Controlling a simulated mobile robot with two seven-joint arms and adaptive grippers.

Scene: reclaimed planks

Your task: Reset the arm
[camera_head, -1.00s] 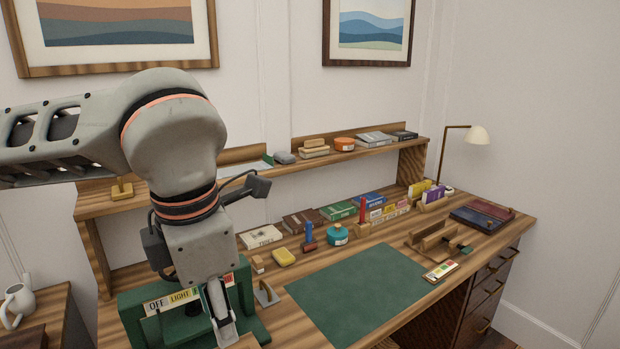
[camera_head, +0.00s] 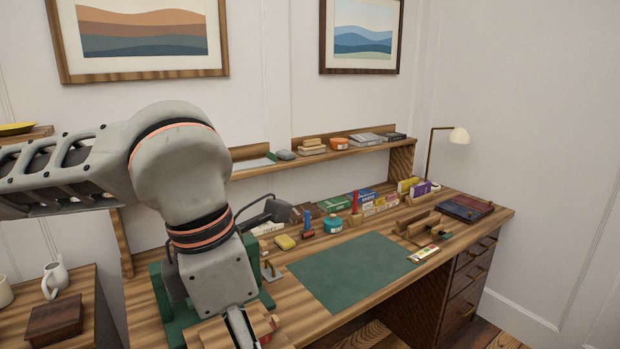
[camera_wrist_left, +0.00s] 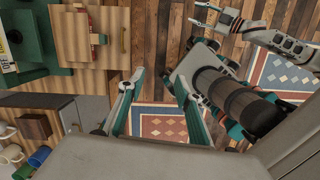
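My left arm comes in from the left in the head view, bent at a grey joint with orange rings. My left gripper (camera_head: 240,325) points down at the desk's front left and is partly cut off by the lower edge. In the wrist view my left gripper (camera_wrist_left: 152,88) has its two teal-edged fingers wide apart. Nothing is between them but the floor and a patterned rug far below. My right gripper (camera_wrist_left: 212,16) shows at the top of the wrist view, away from the desk, with its fingers apart and empty. It is not in the head view.
The wooden desk (camera_head: 385,290) carries a green mat (camera_head: 350,270) and several small items. A green stand (camera_head: 172,310) is partly hidden behind my left arm. An open drawer (camera_wrist_left: 75,45) holding a red item is beside my left gripper. A side table with a jug (camera_head: 55,278) stands at left.

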